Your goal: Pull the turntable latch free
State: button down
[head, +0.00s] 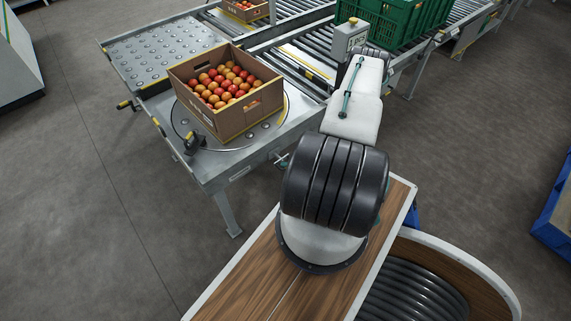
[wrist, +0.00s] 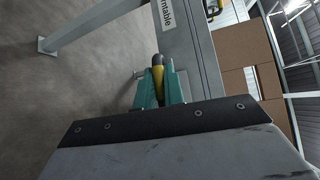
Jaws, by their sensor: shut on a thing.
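The turntable (head: 268,118) is a round steel plate set in a metal table, with a cardboard box of tomatoes (head: 240,121) on it. In the wrist view, the latch (wrist: 158,72) is a yellow handle with a dark rounded tip, beside a steel beam with a label ending in "rntable". My gripper (wrist: 159,88) is shut on the latch, its teal fingers on either side of the yellow part. The latch's far end is hidden. In the head view my arm covers most of the gripper; a small teal part shows at the table's near right edge.
A black and yellow handle (head: 193,143) stands at the turntable's front rim. A ball-transfer table (head: 160,50) adjoins at the back left. Roller conveyors run behind, with a green crate (head: 390,25). Open floor (head: 70,200) lies to the left.

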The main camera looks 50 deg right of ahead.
jog(key=shift+s+a, duration=0.1)
jog(key=shift+s, duration=0.05)
jog(key=c, duration=1.5)
grip_release()
jog(key=v, duration=0.8)
